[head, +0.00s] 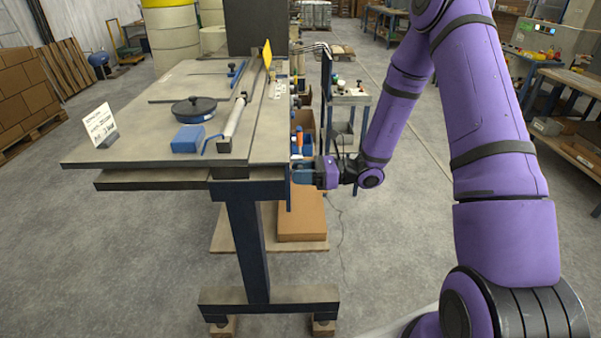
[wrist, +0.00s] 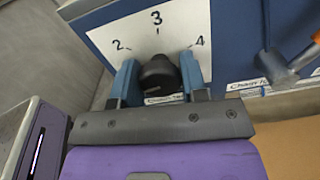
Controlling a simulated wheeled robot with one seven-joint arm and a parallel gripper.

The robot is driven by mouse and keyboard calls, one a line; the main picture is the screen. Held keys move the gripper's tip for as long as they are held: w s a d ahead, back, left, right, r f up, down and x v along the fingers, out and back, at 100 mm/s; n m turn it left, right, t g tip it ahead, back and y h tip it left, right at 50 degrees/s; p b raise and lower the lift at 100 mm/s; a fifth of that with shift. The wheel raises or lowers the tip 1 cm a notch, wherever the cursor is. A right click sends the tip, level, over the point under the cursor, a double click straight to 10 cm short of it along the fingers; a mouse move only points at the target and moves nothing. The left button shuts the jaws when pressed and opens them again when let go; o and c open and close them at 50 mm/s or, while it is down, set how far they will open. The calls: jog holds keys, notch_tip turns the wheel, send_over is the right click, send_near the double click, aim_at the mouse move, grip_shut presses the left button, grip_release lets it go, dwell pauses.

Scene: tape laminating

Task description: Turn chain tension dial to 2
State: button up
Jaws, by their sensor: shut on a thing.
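The chain tension dial is a black round knob (wrist: 158,74) on a white scale plate (wrist: 180,25), in the wrist view. The plate shows the numbers 2 at left, 3 at top and 4 at right. My gripper (wrist: 158,76) has its blue fingers on the left and right sides of the knob and is shut on it. I cannot make out a pointer on the knob. A label below it is partly hidden by my gripper. In the head view my gripper (head: 303,172) is at the machine table's right side; the dial is not visible there.
The machine table (head: 140,150) carries a black round part (head: 194,109) and a blue block (head: 188,139). A cardboard box (head: 302,218) lies below. Floor is clear at front left.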

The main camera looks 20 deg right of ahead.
jog(key=m, duration=1)
jog(key=shift+m, duration=0.3)
dwell(0.4)
jog(key=o, duration=0.9)
jog(key=v, duration=1.1)
jog(key=shift+a+r, duration=0.1)
